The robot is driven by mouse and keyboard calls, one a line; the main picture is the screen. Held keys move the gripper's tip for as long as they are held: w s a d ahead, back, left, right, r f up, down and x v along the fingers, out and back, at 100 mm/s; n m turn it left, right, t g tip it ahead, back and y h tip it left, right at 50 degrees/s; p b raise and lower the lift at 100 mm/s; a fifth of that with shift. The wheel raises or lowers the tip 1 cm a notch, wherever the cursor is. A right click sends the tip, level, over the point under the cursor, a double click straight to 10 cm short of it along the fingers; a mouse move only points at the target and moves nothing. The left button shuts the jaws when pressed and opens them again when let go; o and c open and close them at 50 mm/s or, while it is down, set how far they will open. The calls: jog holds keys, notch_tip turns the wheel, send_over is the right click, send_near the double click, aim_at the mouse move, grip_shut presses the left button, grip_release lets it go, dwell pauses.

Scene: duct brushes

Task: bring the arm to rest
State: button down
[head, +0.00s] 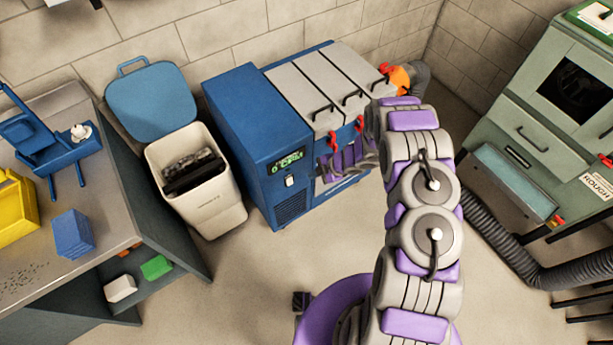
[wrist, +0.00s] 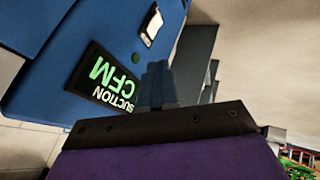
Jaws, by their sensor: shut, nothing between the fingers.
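In the head view my purple and grey arm rises from the lower right, bends over at the top and comes down in front of the blue suction machine (head: 242,125). The fingertips are too small to make out there. In the wrist view the machine's blue face (wrist: 60,35) and its dark display (wrist: 102,78) with green lettering lie just beyond the fingers. I cannot tell whether the fingers touch it.
An open bin (head: 205,195) with dark contents stands left of the machine. A workbench (head: 105,190) at the left holds a yellow container (head: 15,210) and a blue block (head: 73,233). A grey-green cabinet (head: 540,130) and a ribbed hose (head: 500,235) are at the right.

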jog(key=w+d+r+m+t+h, duration=0.2)
jog(key=w+d+r+m+h, duration=0.15)
jog(key=d+r, duration=0.35)
jog(key=w+d+r+m+t+h, duration=0.2)
jog(key=w+d+r+h, duration=0.1)
jog(key=w+d+r, duration=0.4)
jog(key=s+d+r+m+h, duration=0.2)
jog(key=s+d+r+m, duration=0.25)
jog(key=r, duration=0.45)
jog(key=s+d+r+m+h, duration=0.3)
jog(key=s+d+r, duration=0.2)
jog(key=r, duration=0.4)
jog(key=s+r+m+g, duration=0.2)
jog(key=s+r+m, duration=0.15)
jog(key=s, duration=0.45)
jog(key=s+r+m+g, duration=0.2)
jog(key=s+r, duration=0.3)
jog(key=s, duration=0.3)
jog(key=s+a+r+m+g+y, duration=0.1)
jog(key=s+a, duration=0.5)
jog(key=s, duration=0.6)
jog(key=s+a+r+m+g+y, duration=0.2)
jog(key=s+a, duration=0.4)
jog(key=s, duration=0.7)
jog(key=shift+a+m+g+y, duration=0.2)
jog(key=shift+m+g+y, duration=0.35)
jog(key=shift+m, duration=0.4)
